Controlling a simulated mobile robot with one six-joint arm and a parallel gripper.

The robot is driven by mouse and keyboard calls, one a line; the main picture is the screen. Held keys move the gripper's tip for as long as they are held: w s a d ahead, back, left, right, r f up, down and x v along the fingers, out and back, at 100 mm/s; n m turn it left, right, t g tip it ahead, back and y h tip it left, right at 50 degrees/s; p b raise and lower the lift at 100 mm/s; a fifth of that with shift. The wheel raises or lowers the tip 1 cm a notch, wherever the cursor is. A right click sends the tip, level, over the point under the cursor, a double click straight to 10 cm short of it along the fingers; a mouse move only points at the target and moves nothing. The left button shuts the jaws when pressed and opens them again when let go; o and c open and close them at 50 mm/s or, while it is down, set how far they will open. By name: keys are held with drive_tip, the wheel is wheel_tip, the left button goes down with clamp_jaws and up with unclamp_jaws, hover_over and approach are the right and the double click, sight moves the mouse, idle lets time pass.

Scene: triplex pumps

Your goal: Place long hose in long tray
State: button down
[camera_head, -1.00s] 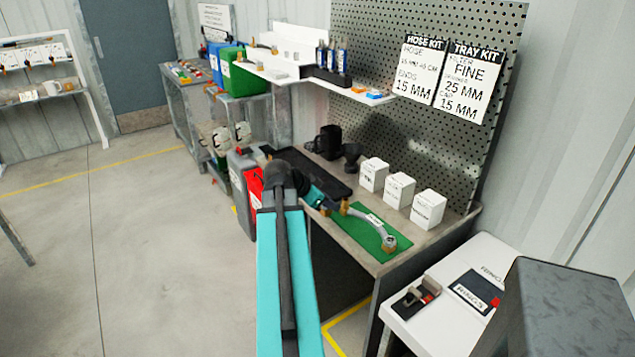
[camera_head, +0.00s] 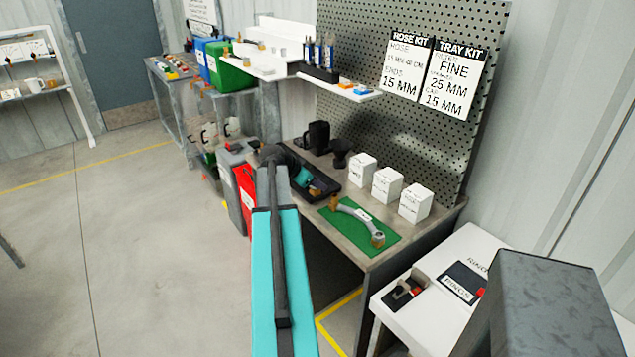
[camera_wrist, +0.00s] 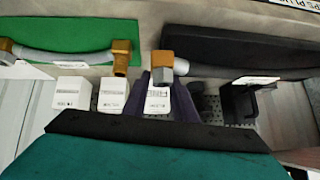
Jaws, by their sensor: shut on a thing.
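My gripper (camera_head: 306,180), teal and dark, is over the black long tray (camera_head: 329,174) on the bench. It is shut on a grey hose, mostly hidden; the hose's brass elbow end (camera_head: 315,190) shows beside the gripper. In the wrist view the brass elbow (camera_wrist: 180,66) is in front of my gripper (camera_wrist: 172,84), near the left end of the black tray (camera_wrist: 235,45). A white label (camera_wrist: 256,80) shows to its right. I cannot tell whether the hose touches the tray floor.
Another grey hose (camera_head: 352,209) with brass ends lies on a green mat (camera_head: 392,229) to the right of the tray. Several white boxes (camera_head: 386,185) stand behind the mat. A black holder (camera_head: 318,137) stands behind the tray. A white shelf (camera_head: 275,62) hangs above.

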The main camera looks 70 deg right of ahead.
drive_tip(key=shift+w+d+f+p, duration=0.1)
drive_tip(key=shift+w+d+p, duration=0.2)
drive_tip(key=shift+d, duration=0.55)
drive_tip(key=shift+w+d+f+p, duration=0.15)
drive_tip(key=shift+w+d, duration=0.25)
drive_tip(key=shift+d, duration=0.5)
drive_tip(key=shift+w+d+r+p, duration=0.1)
drive_tip(key=shift+w+d+p, duration=0.25)
drive_tip(key=shift+d, duration=0.5)
drive_tip(key=shift+f, duration=0.2)
drive_tip(key=shift+f+p, duration=0.8)
drive_tip(key=shift+f, duration=0.85)
drive_tip(key=c, duration=1.5)
unclamp_jaws()
drive_tip(key=shift+a, duration=0.1)
drive_tip(key=shift+o, duration=0.2)
drive_tip(key=b+v, duration=0.3)
drive_tip(key=v, duration=0.9)
